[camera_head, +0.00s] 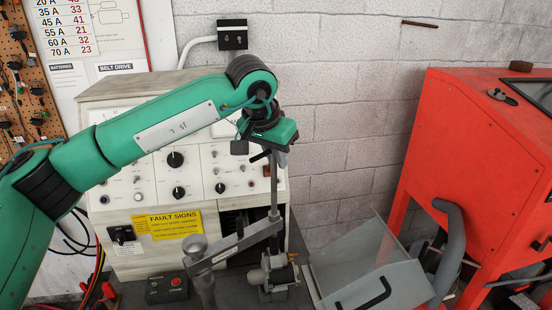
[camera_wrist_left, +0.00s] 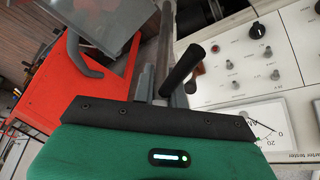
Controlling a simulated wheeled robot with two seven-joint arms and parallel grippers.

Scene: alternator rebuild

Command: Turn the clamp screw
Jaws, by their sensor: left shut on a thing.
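The clamp screw (camera_head: 274,188) is an upright grey rod with a black crank handle (camera_head: 260,157) near its top. It runs down through the end of a grey clamp arm (camera_head: 233,244), above a small grey metal unit (camera_head: 272,275). My left gripper (camera_head: 270,147) points down over the top of the screw and is shut on it; its fingers are mostly hidden. In the left wrist view, the screw's rod (camera_wrist_left: 165,45) rises from beyond my gripper's edge, and the black handle (camera_wrist_left: 183,68) slants up to the right. My right gripper is not in view.
A white test bench (camera_head: 145,180) with knobs and gauges stands close behind the clamp. A control box (camera_head: 167,288) with a red button sits at front left. A red cabinet (camera_head: 480,150) with a clear tilted guard (camera_head: 370,275) is on the right.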

